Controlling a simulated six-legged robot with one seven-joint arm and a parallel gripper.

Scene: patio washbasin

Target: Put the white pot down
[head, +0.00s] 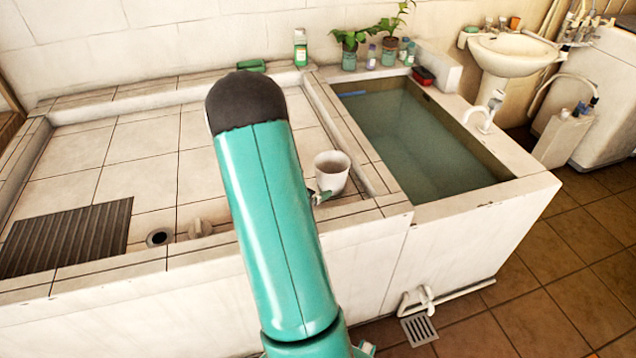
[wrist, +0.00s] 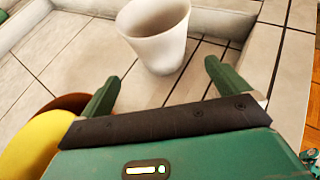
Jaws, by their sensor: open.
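The white pot (head: 332,172) stands upright on the tiled washing surface, in the corner beside the raised ledge next to the water basin. In the wrist view the pot (wrist: 158,38) is just beyond my gripper (wrist: 161,72). The two green fingers are spread apart, one on each side of the pot's lower part, with visible gaps. Nothing is held between them. In the head view my arm hides most of my gripper; only a small part shows at the pot's lower left.
The water-filled basin (head: 425,135) lies right of the ledge. A drain hole (head: 160,237) and a dark ribbed panel (head: 68,238) are at left. A green-labelled bottle (head: 300,48) and potted plants (head: 390,45) stand at the back. The tiles left of my arm are mostly clear.

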